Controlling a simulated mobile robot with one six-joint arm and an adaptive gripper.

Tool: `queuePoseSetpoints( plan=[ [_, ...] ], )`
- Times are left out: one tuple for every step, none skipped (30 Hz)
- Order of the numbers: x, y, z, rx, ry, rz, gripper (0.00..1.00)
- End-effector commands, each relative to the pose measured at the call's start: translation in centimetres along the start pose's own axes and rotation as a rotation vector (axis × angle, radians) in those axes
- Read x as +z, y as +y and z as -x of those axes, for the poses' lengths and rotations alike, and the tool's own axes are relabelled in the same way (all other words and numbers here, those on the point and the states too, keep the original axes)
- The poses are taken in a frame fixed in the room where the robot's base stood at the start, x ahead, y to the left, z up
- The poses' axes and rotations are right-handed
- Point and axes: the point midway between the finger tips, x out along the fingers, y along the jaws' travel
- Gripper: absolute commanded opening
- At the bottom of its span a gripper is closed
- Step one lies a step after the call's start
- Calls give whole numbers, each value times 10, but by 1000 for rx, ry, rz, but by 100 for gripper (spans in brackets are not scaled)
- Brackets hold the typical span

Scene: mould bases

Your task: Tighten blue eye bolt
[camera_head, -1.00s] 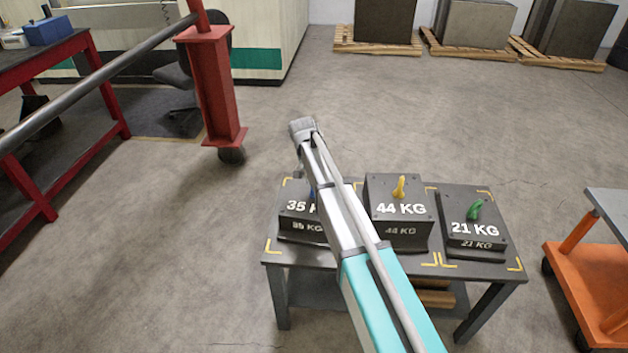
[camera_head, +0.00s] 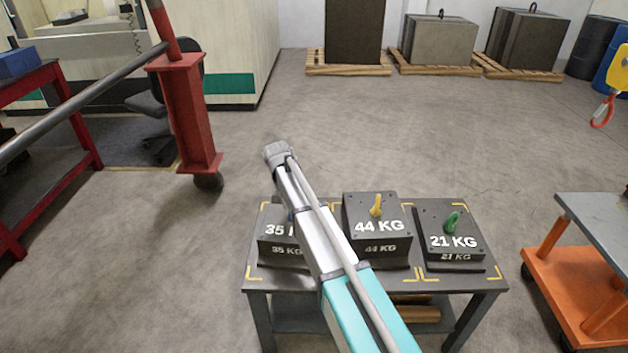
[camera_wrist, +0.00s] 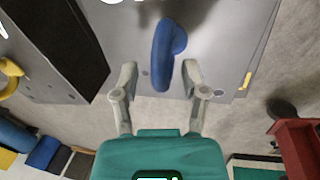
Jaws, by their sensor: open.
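The blue eye bolt (camera_wrist: 163,55) stands on top of the 35 KG mould base (camera_wrist: 218,45) in the wrist view. My open gripper (camera_wrist: 158,78) has one finger on each side of the bolt's lower part in that view. I cannot tell whether either finger touches it. In the head view my arm covers most of the blue bolt and part of the 35 KG base (camera_head: 279,247), which sits at the left of a dark table (camera_head: 262,284). The gripper's fingers are hidden there behind the arm.
The 44 KG base (camera_head: 392,240) with a yellow eye bolt (camera_head: 376,205) stands close right of the 35 KG base. The 21 KG base (camera_head: 440,257) has a green eye bolt (camera_head: 452,221). An orange cart (camera_head: 560,285) is at right, a red gantry post (camera_head: 187,115) at left.

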Motion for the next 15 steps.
queuePoseSetpoints(
  plan=[
    [0, 0, 0, 0, 5, 22, 57],
    [0, 0, 0, 0, 8, 37, 57],
    [1, 0, 0, 0, 13, 59, 57],
    [1, 0, 0, 0, 16, 76, 57],
    [1, 0, 0, 0, 20, 94, 57],
    [1, 0, 0, 0, 25, 121, 57],
    [1, 0, 0, 1, 28, 140, 57],
    [1, 0, 0, 1, 32, 160, 57],
    [1, 0, 0, 1, 38, 188, 57],
    [1, 0, 0, 1, 42, 209, 57],
    [1, 0, 0, 1, 47, 229, 57],
    [1, 0, 0, 1, 52, 257, 57],
    [1, 0, 0, 1, 56, 278, 57],
    [1, 0, 0, 1, 60, 298, 57],
    [1, 0, 0, 1, 65, 325, 57]
  ],
)
